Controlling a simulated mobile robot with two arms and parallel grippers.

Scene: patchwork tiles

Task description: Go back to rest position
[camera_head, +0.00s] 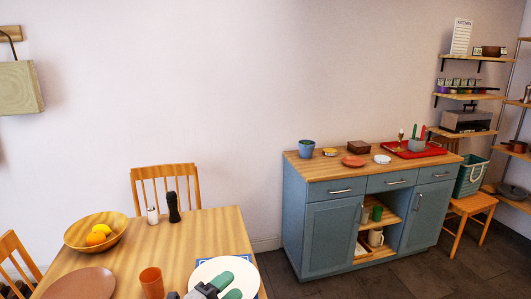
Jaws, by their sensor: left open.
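My left gripper (227,287) shows at the bottom edge of the head view, with green fingers and a grey body partly cut off by the frame. It is open, and its fingers appear over the white plate (204,270) on the wooden dining table (190,236). I see nothing between the fingers. I cannot tell how high they are above the plate. My right gripper is not in view.
An orange cup (152,282), a brown plate (80,284), a fruit bowl (78,239), a salt shaker (152,215) and a dark pepper mill (173,207) stand on the table. A blue cabinet (330,236) stands at the right. Dark floor (415,270) lies open before it.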

